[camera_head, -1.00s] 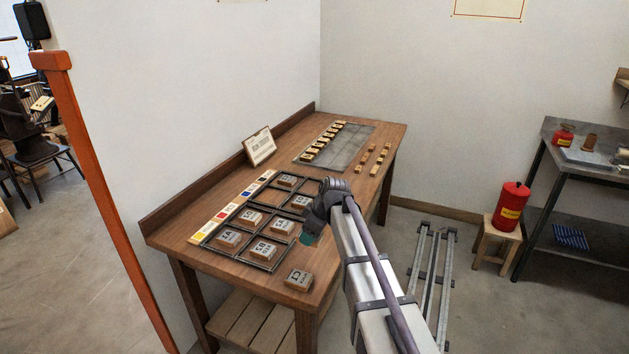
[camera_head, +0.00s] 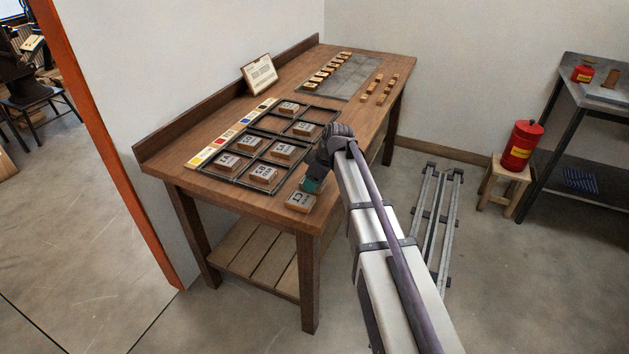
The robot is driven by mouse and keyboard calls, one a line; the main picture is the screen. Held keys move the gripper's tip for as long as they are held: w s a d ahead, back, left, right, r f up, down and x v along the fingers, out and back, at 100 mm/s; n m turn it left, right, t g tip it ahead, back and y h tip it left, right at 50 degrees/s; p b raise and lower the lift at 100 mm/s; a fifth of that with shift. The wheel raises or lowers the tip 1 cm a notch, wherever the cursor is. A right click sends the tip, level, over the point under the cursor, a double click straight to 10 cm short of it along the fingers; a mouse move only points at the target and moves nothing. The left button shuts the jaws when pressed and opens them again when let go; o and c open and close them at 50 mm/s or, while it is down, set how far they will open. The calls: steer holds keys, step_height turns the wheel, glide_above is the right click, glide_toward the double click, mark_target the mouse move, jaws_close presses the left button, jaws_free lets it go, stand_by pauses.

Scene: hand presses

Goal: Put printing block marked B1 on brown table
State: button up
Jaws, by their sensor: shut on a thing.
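A loose wooden printing block (camera_head: 300,201) is at the near right corner of the brown table (camera_head: 215,196), outside the tray. The mark on its top is too small to read surely. My gripper (camera_head: 311,186) reaches in from the right and is shut on this block at its far edge; its fingers are mostly hidden by my wrist. I cannot tell whether the block touches the tabletop or is slightly raised. Several more marked blocks (camera_head: 262,174) sit in the compartments of the dark tray (camera_head: 240,186); one compartment (camera_head: 270,124) is empty.
A framed card (camera_head: 259,76) stands at the table's back edge. A grey plate (camera_head: 345,82) and small wooden pieces (camera_head: 380,90) lie at the far end. A red can (camera_head: 521,146) stands on a stool at right. A narrow metal rack (camera_head: 435,220) is on the floor.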

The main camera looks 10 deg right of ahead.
steer(key=o, duration=1)
steer(key=shift+c, duration=0.2)
steer(key=p+v, duration=1.1)
steer(key=v, duration=0.1)
steer(key=s+a+m+g+h, duration=0.1)
steer(key=s+m, duration=0.4)
steer(key=s, duration=0.6)
steer(key=s+a+f+m+g+h, duration=0.1)
steer(key=s+m, duration=0.4)
steer(key=s, duration=0.7)
steer(key=shift+s+a+m+g+h+p, duration=0.15)
steer(key=shift+a+m+g+h+p, duration=0.2)
steer(key=shift+a+h, duration=0.45)
